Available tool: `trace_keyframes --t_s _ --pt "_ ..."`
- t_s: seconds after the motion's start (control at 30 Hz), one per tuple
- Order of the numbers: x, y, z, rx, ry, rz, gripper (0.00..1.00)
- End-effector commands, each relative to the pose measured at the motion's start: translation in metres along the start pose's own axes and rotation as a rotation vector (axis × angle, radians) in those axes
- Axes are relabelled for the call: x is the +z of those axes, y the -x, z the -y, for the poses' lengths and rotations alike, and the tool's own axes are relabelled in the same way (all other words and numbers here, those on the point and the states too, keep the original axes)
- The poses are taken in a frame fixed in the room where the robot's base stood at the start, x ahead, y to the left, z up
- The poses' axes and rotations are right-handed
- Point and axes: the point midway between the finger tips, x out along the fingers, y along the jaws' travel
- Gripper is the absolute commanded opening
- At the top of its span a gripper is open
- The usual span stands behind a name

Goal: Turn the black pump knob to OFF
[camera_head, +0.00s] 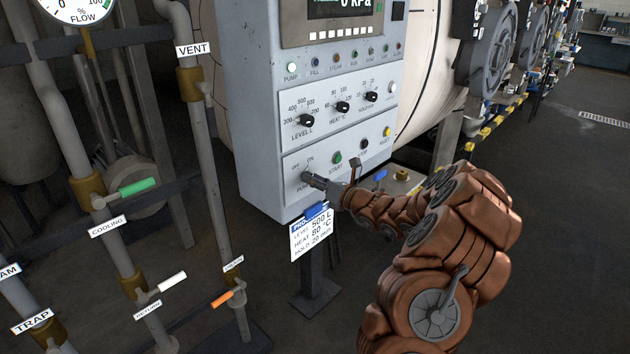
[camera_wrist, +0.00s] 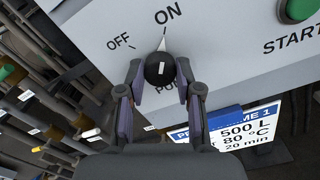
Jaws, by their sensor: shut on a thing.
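The black pump knob (camera_wrist: 159,70) sits on the grey panel between the OFF mark at its upper left and the ON mark above it in the wrist view. The white line on the knob points up, nearer to ON than to OFF. My gripper (camera_wrist: 160,80) has one finger on each side of the knob and is shut on it. In the head view the knob (camera_head: 307,177) is small at the panel's lower left, and my gripper (camera_head: 322,184) reaches it from the right.
The green START button (camera_head: 337,158) and black STOP button (camera_head: 364,143) lie right of the knob. Three selector knobs, including LEVEL (camera_head: 306,120), are above. Pipes and valve levers (camera_head: 137,187) stand left.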

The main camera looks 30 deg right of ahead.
Motion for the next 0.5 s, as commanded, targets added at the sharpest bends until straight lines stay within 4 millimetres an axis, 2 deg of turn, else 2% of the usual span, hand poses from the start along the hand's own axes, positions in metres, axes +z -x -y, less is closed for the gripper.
trace_keyframes --t_s 0.03,0.17,0.5 --pt "0.0 0.0001 0.0001 0.0 0.0 0.0 0.13" --pt "-0.0001 0.0001 0.0002 0.0 0.0 0.0 0.0" --pt "-0.0019 -0.0001 0.0006 0.001 0.054 0.002 0.0"
